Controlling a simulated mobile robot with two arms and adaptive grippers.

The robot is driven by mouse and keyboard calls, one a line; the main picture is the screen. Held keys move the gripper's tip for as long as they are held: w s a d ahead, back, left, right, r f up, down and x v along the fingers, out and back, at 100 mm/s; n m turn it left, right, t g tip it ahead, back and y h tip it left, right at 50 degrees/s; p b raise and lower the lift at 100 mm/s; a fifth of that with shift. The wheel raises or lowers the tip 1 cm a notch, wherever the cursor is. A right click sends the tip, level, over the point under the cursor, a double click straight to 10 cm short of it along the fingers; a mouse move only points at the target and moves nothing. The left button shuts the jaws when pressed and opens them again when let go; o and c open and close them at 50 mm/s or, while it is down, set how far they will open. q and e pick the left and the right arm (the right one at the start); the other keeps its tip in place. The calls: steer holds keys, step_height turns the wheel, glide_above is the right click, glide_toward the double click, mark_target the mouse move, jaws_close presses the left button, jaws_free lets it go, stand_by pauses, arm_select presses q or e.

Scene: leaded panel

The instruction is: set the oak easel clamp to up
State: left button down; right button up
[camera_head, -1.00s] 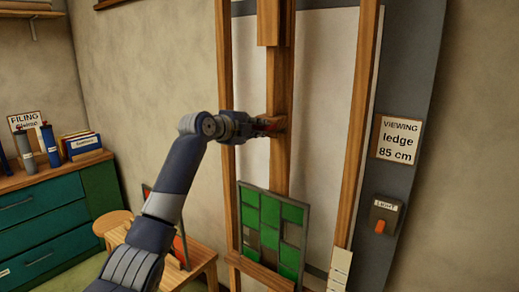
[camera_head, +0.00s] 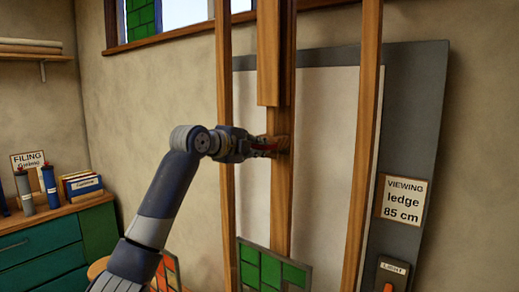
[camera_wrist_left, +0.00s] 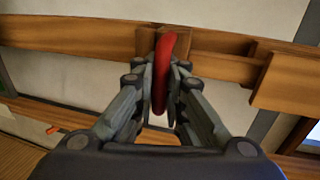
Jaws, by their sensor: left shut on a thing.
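The oak easel (camera_head: 282,205) stands upright against the wall, with a central mast between two side uprights. Its clamp (camera_head: 284,143) is a small wooden block on the mast, with a red handle (camera_head: 264,148). My left gripper (camera_head: 262,147) reaches in from the left and is shut on the red handle. In the left wrist view the red handle (camera_wrist_left: 163,72) stands between the fingers, in front of the wooden mast (camera_wrist_left: 75,36). The clamp is above the green leaded panel (camera_head: 270,268) and below a thicker upper wooden piece (camera_head: 269,60). The gripper partly hides the clamp. My right gripper is out of view.
A grey board with a "VIEWING ledge 85 cm" sign (camera_head: 402,200) and a light switch (camera_head: 392,275) is at right. A window (camera_head: 140,18) is above.

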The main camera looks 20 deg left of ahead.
arm_select(q)
steer(key=c, duration=1.7)
jaws_free()
steer(key=shift+s+a+r, duration=0.1)
steer(key=shift+s+r, duration=0.05)
steer(key=shift+r, duration=0.15)
steer(key=shift+o, duration=0.2)
steer(key=shift+s, duration=0.15)
steer(key=shift+f, duration=0.15)
steer(key=v, duration=1.2)
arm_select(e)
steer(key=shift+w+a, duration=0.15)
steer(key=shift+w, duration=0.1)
